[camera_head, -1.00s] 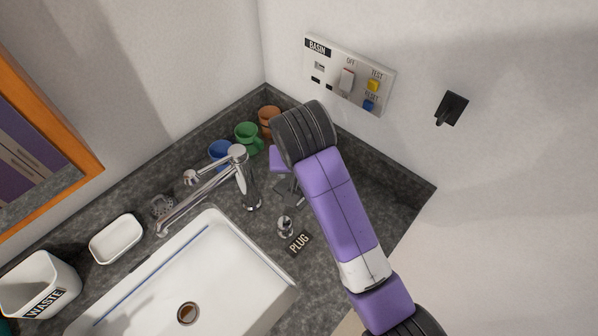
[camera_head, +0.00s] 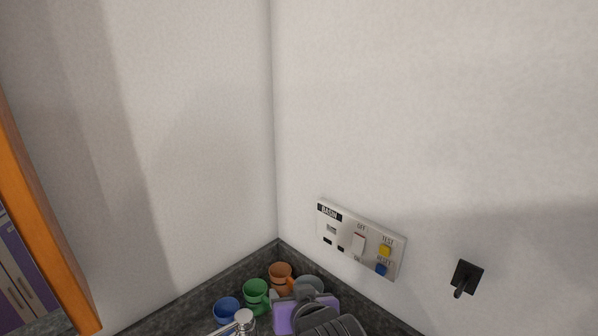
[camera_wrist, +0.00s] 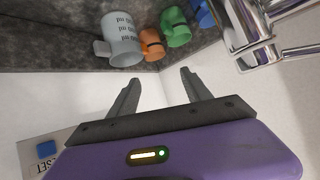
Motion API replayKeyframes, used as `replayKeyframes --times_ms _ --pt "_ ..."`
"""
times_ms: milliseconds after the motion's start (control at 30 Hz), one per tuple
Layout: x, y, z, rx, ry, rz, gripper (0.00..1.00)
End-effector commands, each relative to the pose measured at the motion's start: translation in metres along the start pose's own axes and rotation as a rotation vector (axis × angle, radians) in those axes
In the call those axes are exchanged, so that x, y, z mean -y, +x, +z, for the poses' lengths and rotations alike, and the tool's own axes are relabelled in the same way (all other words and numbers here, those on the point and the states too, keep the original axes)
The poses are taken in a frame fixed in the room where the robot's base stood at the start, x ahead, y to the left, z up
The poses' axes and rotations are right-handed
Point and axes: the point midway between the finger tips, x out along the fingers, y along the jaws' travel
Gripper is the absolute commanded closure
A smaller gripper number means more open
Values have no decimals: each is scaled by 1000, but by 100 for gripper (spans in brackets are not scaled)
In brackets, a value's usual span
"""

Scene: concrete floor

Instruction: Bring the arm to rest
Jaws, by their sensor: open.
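My gripper (camera_wrist: 160,80) shows in the wrist view with its two grey fingers spread apart and nothing between them. In the head view, only part of my purple and dark grey arm shows at the bottom edge; the fingers cannot be made out there. In the wrist view, a grey measuring cup (camera_wrist: 122,40), an orange cup (camera_wrist: 152,44) and a green cup (camera_wrist: 176,28) stand beyond the fingertips, apart from them.
The blue cup (camera_head: 227,309) stands left of the others in the counter's corner. A switch panel (camera_head: 361,240) and a black hook (camera_head: 467,278) are on the right wall. A chrome tap (camera_wrist: 250,30) is at the wrist view's upper right. The upper walls are bare.

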Motion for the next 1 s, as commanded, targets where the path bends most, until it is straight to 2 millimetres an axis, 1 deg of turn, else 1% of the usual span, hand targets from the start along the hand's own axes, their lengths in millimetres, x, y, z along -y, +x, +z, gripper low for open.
replayKeyframes --times_ms 33,167,367,567,700,1000 --pt "-4 -4 13 -52 1 -15 43" --pt "-16 -24 33 -197 0 -39 43" --pt "-41 -70 74 -370 2 -29 43" --pt "-67 -129 118 -491 -2 16 43" --pt "-84 -174 147 -549 -9 58 43" --pt "-108 -271 205 -587 -32 154 43"
